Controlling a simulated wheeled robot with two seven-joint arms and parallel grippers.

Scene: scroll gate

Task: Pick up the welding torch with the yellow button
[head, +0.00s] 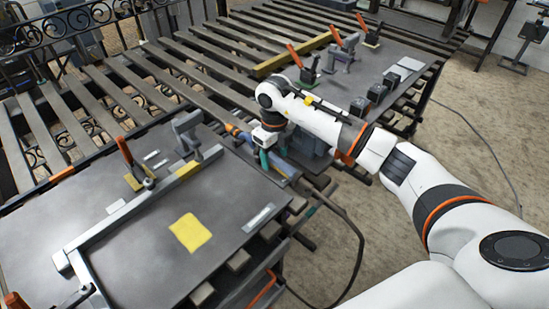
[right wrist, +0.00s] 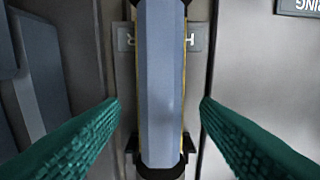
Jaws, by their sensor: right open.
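The torch (right wrist: 162,85) fills the middle of the right wrist view as a blue-grey handle with yellow edges and black parts at its near end. I cannot make out a yellow button. My right gripper (right wrist: 160,104) is open, with one teal ribbed finger on each side of the handle and a visible gap on both sides. In the head view my right gripper (head: 264,158) is low at the table's far right edge. Blue parts (head: 284,168) show beside it there, partly hidden by my gripper and arm. My left gripper is not in view.
A second table (head: 400,45) with clamps stands behind. A black cable (head: 360,245) hangs to the floor.

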